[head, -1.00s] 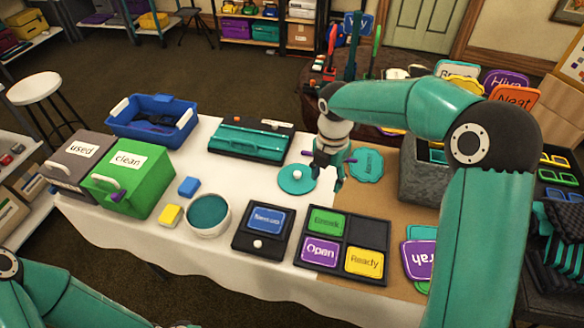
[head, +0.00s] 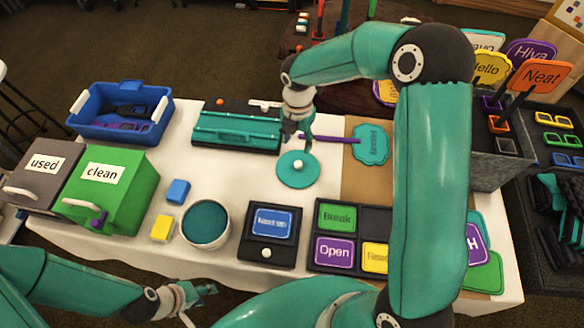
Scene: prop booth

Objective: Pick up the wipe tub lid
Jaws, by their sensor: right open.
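The wipe tub lid (head: 297,170) is a flat teal disc with a white knob, lying on the white tablecloth. The wipe tub (head: 206,224) is a white round bowl with a teal inside, left of and nearer than the lid. My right gripper (head: 304,142) is open, just behind the lid's knob in the picture, pointing down. It appears apart from the lid. It overlaps the left end of the purple stick of a teal sign (head: 370,144); contact is unclear. My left gripper (head: 200,303) looks open and empty before the table's front edge.
A blue block (head: 178,191) and a yellow block (head: 163,228) lie left of the tub. A black tray (head: 265,254) and a sign rack (head: 350,238) are in front of the lid. A teal case (head: 236,132) stands behind left. Bare cloth surrounds the lid's left.

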